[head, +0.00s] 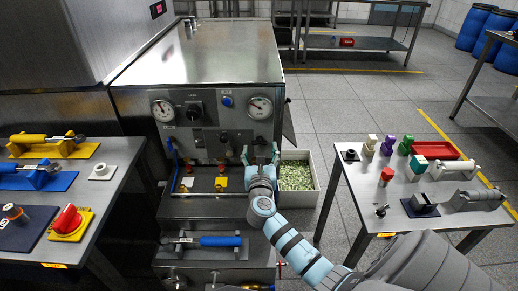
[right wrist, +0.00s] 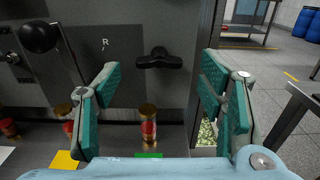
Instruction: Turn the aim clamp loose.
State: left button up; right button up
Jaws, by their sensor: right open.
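A black two-winged knob (right wrist: 158,59) sits on the machine's grey front panel in the right wrist view, its wings lying about level. It looks like the aim clamp, but no label confirms this. My right gripper (head: 260,155) is in front of the panel's right end in the head view. In the right wrist view its teal fingers (right wrist: 160,78) are wide apart, with the knob framed between them and nothing held. The fingers look clear of the knob. In the head view my gripper hides this spot. My left gripper is not in view.
A black ball-ended lever (right wrist: 40,37) stands out left of the knob, near the left finger. A red-and-gold cylinder (right wrist: 148,125) stands below. A bin of green bits (head: 297,176) is right of the machine (head: 205,62). Tables with fixtures flank both sides.

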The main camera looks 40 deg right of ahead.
aim_at(260, 145)
jog(key=x, duration=0.2)
jog(key=shift+w+d+b, duration=0.15)
jog(key=shift+w+b, duration=0.1)
jog(key=shift+b, duration=0.05)
jog(key=shift+w+d, duration=0.2)
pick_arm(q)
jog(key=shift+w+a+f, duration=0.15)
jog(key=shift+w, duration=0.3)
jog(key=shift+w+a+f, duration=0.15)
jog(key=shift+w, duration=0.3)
pick_arm(e)
jog(key=shift+c, duration=0.4)
jog(key=c, duration=1.1)
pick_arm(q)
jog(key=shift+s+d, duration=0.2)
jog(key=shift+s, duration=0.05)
